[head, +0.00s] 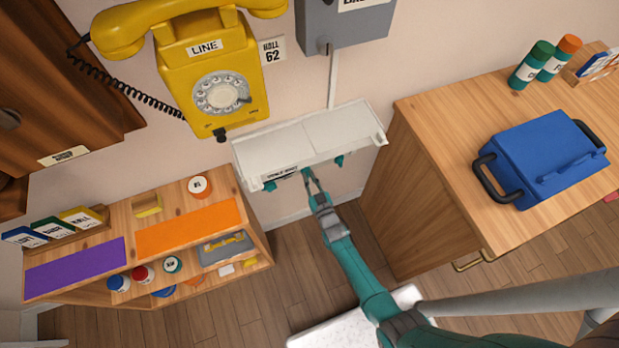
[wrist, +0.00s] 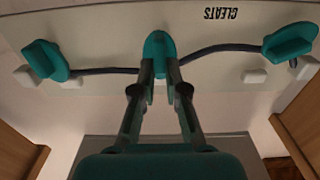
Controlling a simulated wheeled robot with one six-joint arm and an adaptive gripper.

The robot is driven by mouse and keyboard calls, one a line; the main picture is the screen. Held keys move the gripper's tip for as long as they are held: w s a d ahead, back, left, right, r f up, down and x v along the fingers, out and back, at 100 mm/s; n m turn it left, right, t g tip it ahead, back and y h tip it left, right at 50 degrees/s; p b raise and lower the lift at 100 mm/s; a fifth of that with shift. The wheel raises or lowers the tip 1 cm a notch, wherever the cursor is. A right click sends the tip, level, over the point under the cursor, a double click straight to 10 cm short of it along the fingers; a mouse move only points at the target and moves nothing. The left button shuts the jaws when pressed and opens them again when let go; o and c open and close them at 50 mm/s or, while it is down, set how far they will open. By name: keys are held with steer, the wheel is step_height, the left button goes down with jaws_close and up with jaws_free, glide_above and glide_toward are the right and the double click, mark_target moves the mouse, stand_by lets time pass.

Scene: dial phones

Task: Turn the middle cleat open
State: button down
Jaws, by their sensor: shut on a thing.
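The white wall box (head: 310,138) has teal cleats along its underside. In the wrist view the middle cleat (wrist: 159,46) stands across a dark cable, its long side running up and down the picture. My gripper (wrist: 161,72) is shut on this cleat, one finger on each side. The fingers hide part of its lower end. The left cleat (wrist: 45,60) and right cleat (wrist: 290,42) sit apart from my gripper, at slants. In the head view my gripper (head: 309,178) reaches up under the box, and the middle cleat is mostly hidden there.
A yellow dial phone (head: 205,65) hangs above the box at left, and a grey box (head: 345,22) is above it. A low shelf (head: 175,215) stands at left. A wooden cabinet (head: 430,190) with a blue case (head: 540,155) is close at right.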

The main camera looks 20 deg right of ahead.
steer(key=f+n, duration=0.1)
steer(key=n, duration=0.6)
steer(key=a+n, duration=0.1)
steer(key=n, duration=0.7)
steer(key=f+n, duration=0.1)
steer(key=n, duration=0.7)
steer(key=shift+a+f, duration=0.3)
steer(key=shift+a, duration=0.05)
steer(key=shift+n, duration=0.3)
steer(key=c, duration=1.2)
jaws_free()
steer(key=shift+s, duration=0.1)
